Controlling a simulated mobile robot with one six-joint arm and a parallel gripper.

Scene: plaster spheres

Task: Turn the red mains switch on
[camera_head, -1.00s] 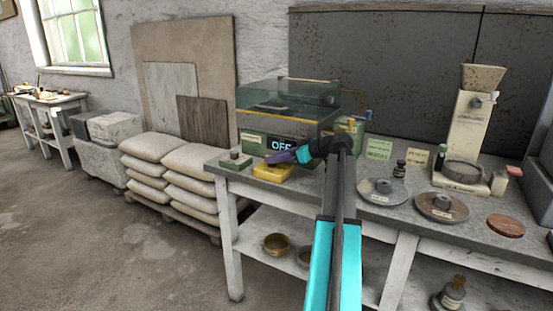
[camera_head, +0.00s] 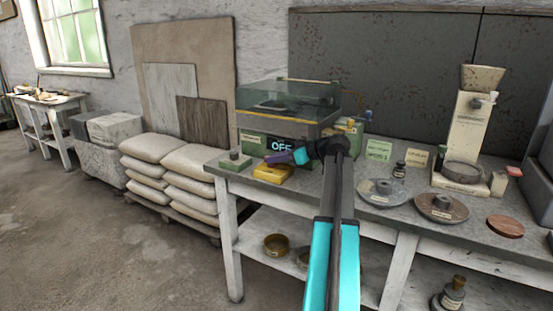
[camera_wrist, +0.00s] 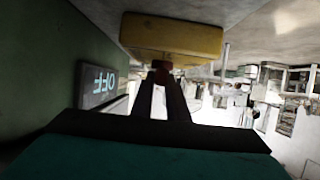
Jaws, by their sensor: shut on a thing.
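The red mains switch (camera_wrist: 163,70) shows in the wrist view as a small dark red piece between my fingertips, at the yellow box (camera_wrist: 172,36). The fingers hide most of it, so I cannot tell its position. In the head view the yellow box (camera_head: 273,174) sits on the bench's front left part. My gripper (camera_head: 271,160) is just above and behind it, shut on the switch. The display (camera_head: 282,145) on the green machine behind reads OFF; the wrist view shows this display (camera_wrist: 98,88) upside down.
The green machine (camera_head: 252,140) with a glass hood stands close behind my gripper. A small green box (camera_head: 235,161) is left of the yellow box. Round discs (camera_head: 383,191) and a pale stand (camera_head: 470,130) are to the right on the bench (camera_head: 340,205).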

